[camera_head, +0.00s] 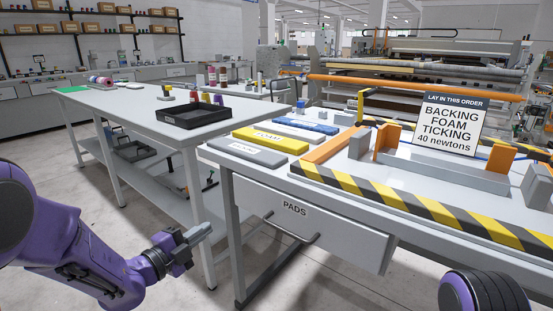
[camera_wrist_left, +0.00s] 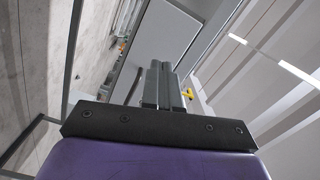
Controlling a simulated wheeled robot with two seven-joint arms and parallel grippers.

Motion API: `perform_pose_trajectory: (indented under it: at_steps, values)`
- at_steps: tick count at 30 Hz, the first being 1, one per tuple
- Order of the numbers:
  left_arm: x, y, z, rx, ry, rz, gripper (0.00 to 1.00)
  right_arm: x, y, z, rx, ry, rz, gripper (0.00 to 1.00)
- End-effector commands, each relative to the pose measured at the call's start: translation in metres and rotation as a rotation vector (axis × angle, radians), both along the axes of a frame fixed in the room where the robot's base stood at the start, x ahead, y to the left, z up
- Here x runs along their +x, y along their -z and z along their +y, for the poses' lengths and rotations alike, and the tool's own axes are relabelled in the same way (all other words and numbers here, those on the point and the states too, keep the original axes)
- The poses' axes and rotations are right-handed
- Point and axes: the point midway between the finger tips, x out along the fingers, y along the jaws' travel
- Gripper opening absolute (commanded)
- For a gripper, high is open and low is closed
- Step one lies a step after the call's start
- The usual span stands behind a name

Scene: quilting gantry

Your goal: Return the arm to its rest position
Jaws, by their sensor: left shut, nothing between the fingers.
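My left arm comes in from the lower left in the head view. Its gripper (camera_head: 203,234) is shut and empty, out in front of the bench and below the level of its top, left of the PADS drawer (camera_head: 300,215). In the left wrist view the two grey fingers (camera_wrist_left: 164,84) lie together with nothing between them. Only a rounded purple and dark part of my right arm shows at the lower right of the head view; the right gripper is not seen.
The bench holds a yellow foam pad (camera_head: 270,139), a grey pad (camera_head: 245,152), a blue pad (camera_head: 305,125), a striped bar (camera_head: 420,207) and a sign (camera_head: 450,124). A long table (camera_head: 130,102) with a black tray (camera_head: 193,116) stands at left. Floor shows around the gripper.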

Motion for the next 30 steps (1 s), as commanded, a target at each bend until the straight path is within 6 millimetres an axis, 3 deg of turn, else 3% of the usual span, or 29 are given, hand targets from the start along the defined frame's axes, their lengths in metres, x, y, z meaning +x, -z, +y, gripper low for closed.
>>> perform_pose_trajectory:
  at_steps: [2,5,6,9,12,15,25,26,27,30]
  values:
    - [0.001,0.013,0.017,-0.288,-0.141,0.168,0.00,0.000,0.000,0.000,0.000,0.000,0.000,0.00]
    - [-0.021,0.089,0.041,-0.742,-0.420,0.464,0.00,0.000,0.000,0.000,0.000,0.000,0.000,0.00]
    - [-0.037,0.122,0.049,-0.888,-0.539,0.555,0.00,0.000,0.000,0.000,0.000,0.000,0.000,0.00]
    - [-0.088,0.197,0.064,-1.165,-0.829,0.718,0.00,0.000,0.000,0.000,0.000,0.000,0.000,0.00]
    - [-0.148,0.256,0.074,-1.327,-1.096,0.805,0.00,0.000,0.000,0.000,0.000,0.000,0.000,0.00]
    - [-0.206,0.296,0.079,-1.386,-1.314,0.850,0.00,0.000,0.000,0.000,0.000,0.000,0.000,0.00]
    - [-0.369,0.368,0.075,-1.198,-1.701,1.043,0.00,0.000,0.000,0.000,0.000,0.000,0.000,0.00]
    - [-0.361,0.339,0.075,-1.211,-1.686,1.032,0.00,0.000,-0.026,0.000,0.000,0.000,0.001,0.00]
    - [-0.359,0.323,0.074,-1.215,-1.682,1.029,0.00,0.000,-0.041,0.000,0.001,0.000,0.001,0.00]
    - [-0.359,0.293,0.075,-1.214,-1.681,1.029,0.00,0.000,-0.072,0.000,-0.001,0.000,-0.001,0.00]
